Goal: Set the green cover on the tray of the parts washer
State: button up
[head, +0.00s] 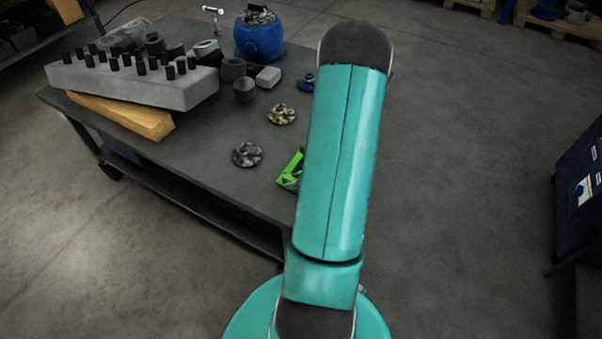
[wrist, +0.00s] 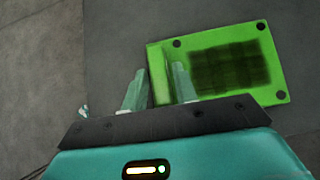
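The green cover (wrist: 275,72) lies on the dark grey bench top on the right of the wrist view. It has dark holes at its corners and a dark grid-like patch in its middle. In the head view a small part of the cover (head: 289,174) shows near the bench's front right corner; my arm hides the rest. My gripper (wrist: 157,86) is at the cover's left end, its two fingers apart, with the cover's left edge showing between them. I cannot tell whether either finger touches it. No washer tray can be made out.
The bench (head: 200,150) also holds a grey block with black pegs (head: 135,82), a wooden block (head: 125,115), a blue pot (head: 259,40) and two speckled discs (head: 247,154). A dark blue cabinet-like object (head: 580,200) stands at far right, with open floor between.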

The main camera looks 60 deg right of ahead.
grip_shut()
jog(key=shift+r, duration=0.15)
